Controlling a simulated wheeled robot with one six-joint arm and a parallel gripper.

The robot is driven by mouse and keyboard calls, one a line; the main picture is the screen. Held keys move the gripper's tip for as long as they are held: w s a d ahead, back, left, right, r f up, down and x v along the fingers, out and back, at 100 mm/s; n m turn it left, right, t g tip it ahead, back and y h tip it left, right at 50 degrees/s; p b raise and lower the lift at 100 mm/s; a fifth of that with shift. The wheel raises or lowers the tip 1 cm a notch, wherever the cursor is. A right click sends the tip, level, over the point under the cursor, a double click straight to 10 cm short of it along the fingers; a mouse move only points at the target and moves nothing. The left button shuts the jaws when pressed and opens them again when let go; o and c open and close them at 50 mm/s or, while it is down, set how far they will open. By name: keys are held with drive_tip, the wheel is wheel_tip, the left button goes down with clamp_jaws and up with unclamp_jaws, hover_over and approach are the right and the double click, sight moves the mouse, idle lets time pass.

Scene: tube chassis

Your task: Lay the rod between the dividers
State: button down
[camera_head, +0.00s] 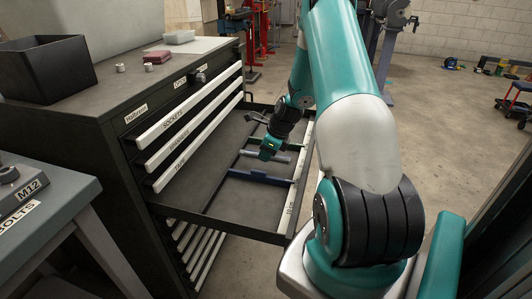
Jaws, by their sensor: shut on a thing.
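My gripper (266,155) is low inside the open drawer (207,178), pointing down. It is shut on a slim light-grey rod (282,159), which runs left to right at the fingertips. A dark blue divider (259,178) lies across the drawer on the near side of the rod. A dark green bar (295,147), seemingly the other divider, shows on the far side, partly hidden by my gripper. I cannot tell whether the rod touches the drawer floor.
The drawer belongs to a dark cabinet (125,102) with several labelled drawers. An open black box (48,72) and small items stand on its top. A grey bench (45,208) is at left. The drawer floor left of the dividers is bare.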

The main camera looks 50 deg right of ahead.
sight(266, 168)
drive_tip(key=shift+f, duration=0.3)
drive_tip(key=shift+f+b, duration=0.7)
drive_tip(key=shift+f, duration=0.75)
drive_tip(key=c, duration=1)
unclamp_jaws()
drive_tip(key=shift+r, duration=0.15)
drive_tip(key=p+v, duration=0.3)
drive_tip(key=v, duration=1.4)
drive_tip(key=shift+s, duration=0.2)
